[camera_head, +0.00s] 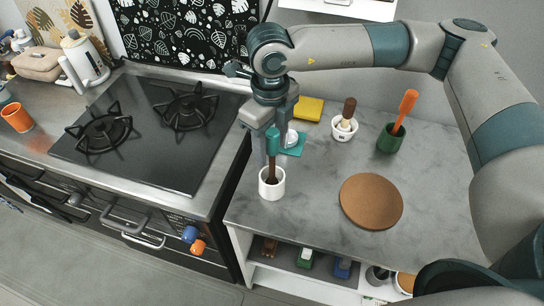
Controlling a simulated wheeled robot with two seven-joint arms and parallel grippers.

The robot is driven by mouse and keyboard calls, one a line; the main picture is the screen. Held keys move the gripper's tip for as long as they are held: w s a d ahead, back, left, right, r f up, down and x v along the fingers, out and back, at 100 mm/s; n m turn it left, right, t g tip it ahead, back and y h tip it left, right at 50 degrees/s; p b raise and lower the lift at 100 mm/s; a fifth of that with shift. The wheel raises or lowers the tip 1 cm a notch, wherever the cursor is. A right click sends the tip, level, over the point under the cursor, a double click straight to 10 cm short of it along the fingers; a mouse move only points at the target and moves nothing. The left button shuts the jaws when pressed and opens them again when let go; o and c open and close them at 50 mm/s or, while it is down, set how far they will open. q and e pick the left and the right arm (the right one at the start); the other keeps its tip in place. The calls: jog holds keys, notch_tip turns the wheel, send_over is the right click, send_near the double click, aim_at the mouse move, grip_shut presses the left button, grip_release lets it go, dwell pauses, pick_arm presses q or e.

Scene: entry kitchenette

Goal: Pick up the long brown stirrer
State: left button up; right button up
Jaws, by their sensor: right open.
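A long stirrer with a dark brown shaft (271,179) and a teal upper part (273,141) stands nearly upright in a white cup (271,190) near the counter's left edge. My right gripper (272,150) is above this cup, pointing down, with its open fingers around or just beside the stirrer's upper part; I cannot tell whether they touch it. A second white cup (343,134) farther back holds a thing with a brown handle (349,107). My left gripper is not in view.
A green cup (390,142) holds an orange-handled tool (406,104). A round brown board (371,202) lies at the front. A yellow sponge (308,109) and a teal item (293,149) are behind the gripper. A black hob (150,130) is left.

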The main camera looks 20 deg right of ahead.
aim_at(272, 177)
notch_tip(272, 177, down, 3)
jog(key=shift+s+d+r+p, duration=0.1)
jog(key=shift+d+r+p, duration=0.05)
jog(key=shift+p, duration=0.6)
jog(key=shift+f, duration=0.5)
jog(key=c, duration=1.1)
